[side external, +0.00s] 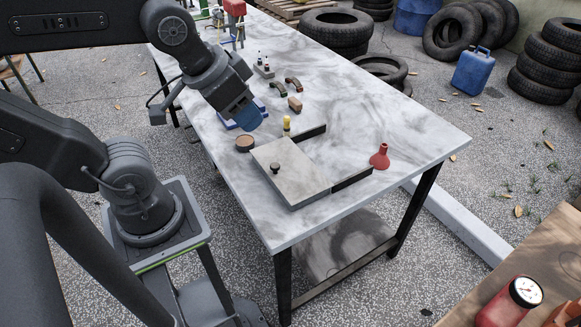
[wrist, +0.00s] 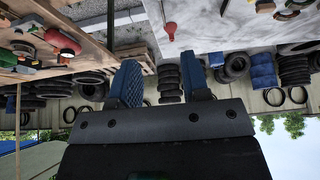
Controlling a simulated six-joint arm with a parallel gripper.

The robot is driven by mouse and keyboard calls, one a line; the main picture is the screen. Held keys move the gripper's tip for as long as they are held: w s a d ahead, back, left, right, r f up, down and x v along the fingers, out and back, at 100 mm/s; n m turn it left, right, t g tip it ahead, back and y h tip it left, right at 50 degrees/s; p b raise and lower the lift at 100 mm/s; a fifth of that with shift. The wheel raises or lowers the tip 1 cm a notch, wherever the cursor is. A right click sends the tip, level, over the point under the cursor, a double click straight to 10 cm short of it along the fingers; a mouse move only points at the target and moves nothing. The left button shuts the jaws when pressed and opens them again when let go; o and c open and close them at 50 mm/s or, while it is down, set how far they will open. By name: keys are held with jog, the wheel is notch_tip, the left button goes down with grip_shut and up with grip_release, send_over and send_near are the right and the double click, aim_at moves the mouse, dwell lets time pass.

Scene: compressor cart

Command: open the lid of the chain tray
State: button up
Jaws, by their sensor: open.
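The chain tray shows in the side view as a low box on the marble table, with dark side walls (side external: 352,179). A flat grey lid (side external: 302,179) with a small black knob (side external: 275,167) covers its near-left part. The far-right part between the dark walls is not under the lid. My gripper (side external: 242,113), with blue fingers, is above the table, up and left of the lid and apart from it. In the wrist view my gripper (wrist: 163,82) has its two blue fingers spread, with nothing between them. The lid cannot be made out in that view.
A yellow-topped upright item (side external: 286,124) and a round brown tin (side external: 244,143) stand close to the lid. A red funnel (side external: 380,157) stands right of the tray; it also shows in the wrist view (wrist: 171,28). A brown block (side external: 295,104) lies behind. The table's right end is clear.

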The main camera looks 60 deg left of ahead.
jog(key=shift+o, duration=0.7)
jog(key=shift+w+a+f, duration=0.1)
jog(key=shift+w+a, duration=0.1)
jog(key=shift+w, duration=0.1)
jog(key=n+g, duration=0.6)
jog(key=n, duration=0.3)
send_over(275, 165)
notch_tip(275, 165, down, 11)
notch_tip(275, 165, down, 14)
jog(key=shift+r, duration=0.15)
grip_shut()
